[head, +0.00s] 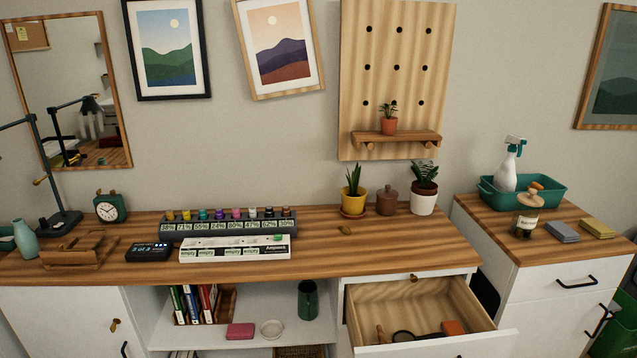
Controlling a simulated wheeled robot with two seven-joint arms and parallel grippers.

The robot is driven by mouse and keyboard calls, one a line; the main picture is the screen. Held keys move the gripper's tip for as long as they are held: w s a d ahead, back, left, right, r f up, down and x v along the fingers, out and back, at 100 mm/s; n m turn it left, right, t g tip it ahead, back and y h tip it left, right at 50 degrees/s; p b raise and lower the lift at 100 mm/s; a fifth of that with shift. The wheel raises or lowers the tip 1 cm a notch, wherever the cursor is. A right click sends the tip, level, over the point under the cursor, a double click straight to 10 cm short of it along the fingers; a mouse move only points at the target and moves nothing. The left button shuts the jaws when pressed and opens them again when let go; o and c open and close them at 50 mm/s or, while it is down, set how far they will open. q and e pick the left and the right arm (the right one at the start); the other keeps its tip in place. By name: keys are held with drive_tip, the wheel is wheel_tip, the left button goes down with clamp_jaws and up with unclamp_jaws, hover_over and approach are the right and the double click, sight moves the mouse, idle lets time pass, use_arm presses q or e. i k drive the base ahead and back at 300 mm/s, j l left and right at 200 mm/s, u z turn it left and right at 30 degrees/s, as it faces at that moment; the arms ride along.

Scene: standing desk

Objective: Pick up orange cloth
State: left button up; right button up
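A small orange block-shaped item (453,328) lies in the open drawer (468,305) of the desk, near the drawer's right front. It is the only orange thing in the drawer, but it is too small to tell if it is a folded cloth. A dark round-rimmed object (403,337) and a brown handled item (381,333) lie to its left in the drawer. A grey folded piece (562,231) and a yellow folded piece (597,228) lie on the right cabinet. Neither of my grippers is in view.
The desk top (330,262) holds a battery rack (230,228), a white tray (235,248) and potted plants at its back right. A green caddy (550,197) and a jar (527,222) stand on the right cabinet. The pulled-out drawer front (440,346) juts forward from the desk.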

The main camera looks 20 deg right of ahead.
sight(451, 328)
drive_tip(key=z, duration=1.55)
drive_tip(key=i+l+u, duration=0.15)
drive_tip(key=i, duration=0.45)
drive_tip(key=i+l, duration=0.2)
drive_tip(key=l, duration=0.15)
drive_tip(key=i+l+u, duration=0.15)
drive_tip(key=l, duration=0.2)
drive_tip(key=i+l, duration=0.25)
drive_tip(key=l, duration=0.15)
drive_tip(key=l+u, duration=0.2)
drive_tip(key=l, duration=0.85)
